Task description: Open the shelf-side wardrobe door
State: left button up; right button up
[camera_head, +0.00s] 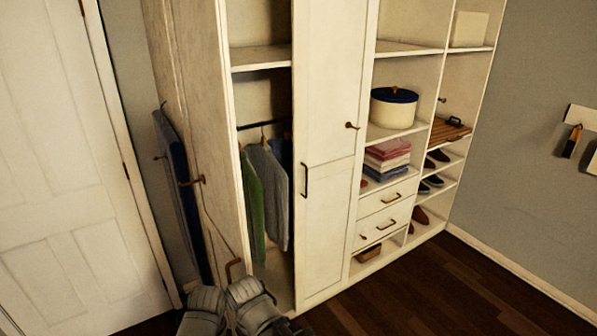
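The shelf-side wardrobe door (331,90) is a tall cream panel beside the open shelves, and it looks shut. Its dark bar handle (305,180) is on its left edge. To its left the hanging bay is open, with a green garment (253,210) and a grey garment (268,190) on the rail.
The open shelves hold a white pot with a dark lid (393,108), folded cloths (387,158) and shoes (432,182). Two drawers (385,195) are shut. A dark blue flat thing (178,195) stands left of the wardrobe. The wooden floor (450,290) at the right is clear.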

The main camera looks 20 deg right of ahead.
aim_at(333, 42)
jog(key=i+l+z, duration=0.1)
jog(key=l, duration=0.25)
jog(key=i+l, duration=0.1)
jog(key=l, duration=0.25)
jog(key=i+l+z, duration=0.15)
jog(key=l, duration=0.2)
jog(key=i+l+z, duration=0.15)
jog(key=i, duration=0.2)
jog(key=i+l+z, duration=0.1)
jog(key=i, duration=0.25)
jog(key=l, duration=0.1)
